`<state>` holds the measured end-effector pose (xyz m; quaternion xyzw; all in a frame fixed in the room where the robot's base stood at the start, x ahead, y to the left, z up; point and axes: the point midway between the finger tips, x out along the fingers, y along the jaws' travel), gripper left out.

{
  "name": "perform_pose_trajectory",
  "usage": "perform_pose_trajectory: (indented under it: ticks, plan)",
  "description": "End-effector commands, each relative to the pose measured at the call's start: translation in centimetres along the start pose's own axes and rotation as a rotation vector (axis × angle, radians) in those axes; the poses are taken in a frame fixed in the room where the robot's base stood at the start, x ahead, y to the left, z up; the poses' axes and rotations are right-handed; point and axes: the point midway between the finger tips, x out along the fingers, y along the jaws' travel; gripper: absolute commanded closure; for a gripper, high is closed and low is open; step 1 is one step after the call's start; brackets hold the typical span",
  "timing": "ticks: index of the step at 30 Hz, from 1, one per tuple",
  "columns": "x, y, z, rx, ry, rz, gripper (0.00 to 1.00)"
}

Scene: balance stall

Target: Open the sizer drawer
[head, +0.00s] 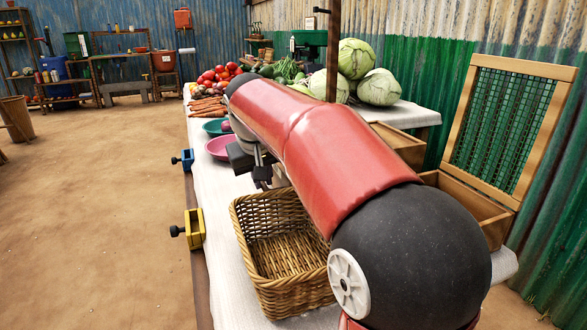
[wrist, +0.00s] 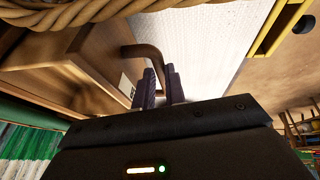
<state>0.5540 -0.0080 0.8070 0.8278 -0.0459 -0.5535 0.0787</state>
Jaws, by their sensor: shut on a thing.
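In the wrist view, a curved brown handle (wrist: 147,52) sticks out from a wooden front, which I take to be the sizer drawer (wrist: 70,88). A small pale label shows beside the handle. My gripper (wrist: 161,86) has its two dark fingers close together, shut on the handle's outer part. In the head view, my gripper (head: 263,181) is low over the table, just behind the basket and partly covered by my red arm. The arm hides the drawer and its handle there. I cannot tell how far the drawer stands out.
A wicker basket (head: 262,290) stands close in front of my gripper. Yellow (head: 195,229) and blue (head: 187,159) clamps sit on the table's left edge. A pink bowl (head: 218,147), vegetables and cabbages (head: 380,88) lie beyond. A mesh-lidded wooden box (head: 463,205) stands right.

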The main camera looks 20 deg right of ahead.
Motion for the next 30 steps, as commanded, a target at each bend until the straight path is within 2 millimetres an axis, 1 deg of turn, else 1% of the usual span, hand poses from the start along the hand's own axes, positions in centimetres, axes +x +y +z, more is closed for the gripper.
perform_pose_trajectory:
  ticks: [1,3,5,8,15,16,20,21,28,30]
  plan:
    - [-0.3,-1.1,-0.2,-0.005,0.003,-0.001,1.0]
    - [-0.5,-2.1,-0.3,-0.003,0.003,-0.001,1.0]
    - [-0.5,-2.5,-0.3,-0.001,0.003,0.0,1.0]
    - [-0.5,-2.8,-0.3,0.001,0.004,0.001,1.0]
    - [-0.5,-2.8,-0.3,0.001,0.005,0.001,1.0]
    - [-0.5,-2.8,-0.3,0.001,0.005,0.001,0.85]
    - [-0.5,-2.8,-0.3,0.001,0.004,0.001,0.68]
    - [-0.5,-2.8,-0.3,0.001,0.003,0.001,0.66]
    - [-0.5,-2.8,-0.2,0.001,0.002,0.001,0.66]
    - [-0.8,-2.8,-0.3,0.001,0.003,0.001,0.66]
